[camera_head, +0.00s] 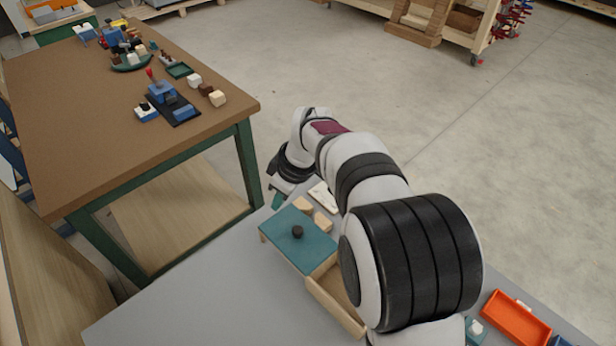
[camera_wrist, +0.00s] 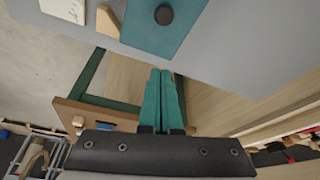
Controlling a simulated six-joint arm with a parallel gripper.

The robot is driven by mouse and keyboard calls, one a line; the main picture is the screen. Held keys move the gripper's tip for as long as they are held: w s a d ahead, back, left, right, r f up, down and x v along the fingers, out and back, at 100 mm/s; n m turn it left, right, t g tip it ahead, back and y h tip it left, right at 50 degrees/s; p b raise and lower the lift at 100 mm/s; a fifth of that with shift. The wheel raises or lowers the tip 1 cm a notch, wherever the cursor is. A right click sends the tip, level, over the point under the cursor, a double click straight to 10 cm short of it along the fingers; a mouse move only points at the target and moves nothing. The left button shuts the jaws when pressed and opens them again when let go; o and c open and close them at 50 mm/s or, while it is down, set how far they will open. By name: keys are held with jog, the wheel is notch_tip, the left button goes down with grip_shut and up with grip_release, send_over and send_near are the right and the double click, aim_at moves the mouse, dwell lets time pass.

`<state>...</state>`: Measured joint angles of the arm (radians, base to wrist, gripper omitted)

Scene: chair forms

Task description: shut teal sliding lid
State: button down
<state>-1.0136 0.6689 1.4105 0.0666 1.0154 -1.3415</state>
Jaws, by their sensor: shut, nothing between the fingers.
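The teal sliding lid (camera_head: 310,250) sits on a pale wooden box (camera_head: 328,304) on the grey table. Its round black knob (camera_head: 297,231) stands up near the lid's middle. The box's near right part is uncovered, and my arm hides some of it. The lid (camera_wrist: 150,40) and knob (camera_wrist: 164,14) also show at the top of the wrist view. My gripper (camera_head: 276,198) is beyond the lid's far edge, near the table's edge. In the wrist view its teal fingers (camera_wrist: 163,72) are together and empty, apart from the knob.
Two small wooden blocks (camera_head: 322,221) and a whitish flat piece (camera_head: 322,195) lie beside the lid. An orange tray (camera_head: 515,319) is at the right. The grey table (camera_head: 190,305) is clear at left. A brown table (camera_head: 130,120) with several objects stands beyond.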

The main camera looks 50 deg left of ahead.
send_over(286, 232)
jog(key=a, duration=0.3)
jog(key=f, duration=0.5)
jog(key=shift+s+f, duration=0.35)
jog(key=d, duration=0.1)
jog(key=w+d, duration=0.1)
jog(key=d, duration=0.1)
jog(key=shift+f, duration=0.15)
jog(key=shift+w+d, duration=0.15)
jog(key=shift+d, duration=0.25)
jog(key=shift+d, duration=0.1)
jog(key=shift+d, duration=0.3)
jog(key=d, duration=1.5)
jog(key=shift+d, duration=0.35)
